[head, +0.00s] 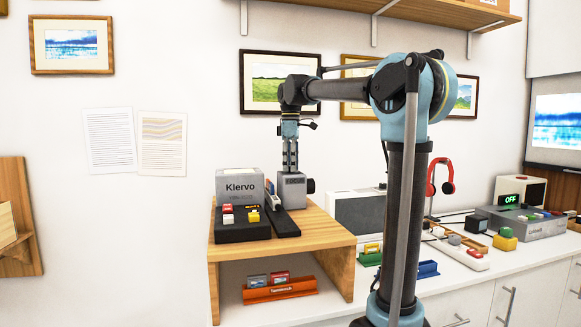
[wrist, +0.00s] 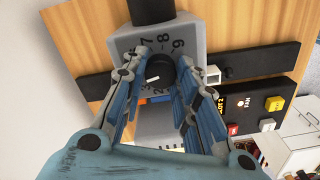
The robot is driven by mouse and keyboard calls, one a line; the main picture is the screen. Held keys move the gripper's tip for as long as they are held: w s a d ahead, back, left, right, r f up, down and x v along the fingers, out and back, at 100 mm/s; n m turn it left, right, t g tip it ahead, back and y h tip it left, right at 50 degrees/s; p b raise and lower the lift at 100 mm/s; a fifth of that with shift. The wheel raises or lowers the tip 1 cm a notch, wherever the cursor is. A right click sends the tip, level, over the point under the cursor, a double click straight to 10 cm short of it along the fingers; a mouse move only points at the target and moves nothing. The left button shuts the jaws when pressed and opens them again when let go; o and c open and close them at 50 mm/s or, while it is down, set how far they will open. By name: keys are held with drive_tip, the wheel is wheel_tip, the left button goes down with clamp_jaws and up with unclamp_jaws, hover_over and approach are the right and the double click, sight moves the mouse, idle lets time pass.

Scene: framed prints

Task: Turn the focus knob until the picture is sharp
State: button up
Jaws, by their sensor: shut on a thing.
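A grey box (head: 295,193) labelled FOCUS stands on the wooden stand, with my gripper (head: 290,166) pointing down onto its top. In the wrist view, the black focus knob (wrist: 159,77) with a white mark sits on the grey numbered dial face (wrist: 125,42); 7, 8 and 9 are legible. My gripper (wrist: 163,66) is shut on the knob, its blue fingers on either side. The fingers hide part of the dial. The picture on the screen (head: 556,122) at right is a blurred blue and white scene.
A console (head: 540,226) reading OFF and several small blocks are on the counter. Framed prints hang behind my arm.

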drive_tip(key=o, duration=1.1)
drive_tip(key=shift+w, duration=0.1)
drive_tip(key=shift+c, duration=0.2)
wheel_tip(320, 180, up, 12)
drive_tip(key=shift+f, duration=0.1)
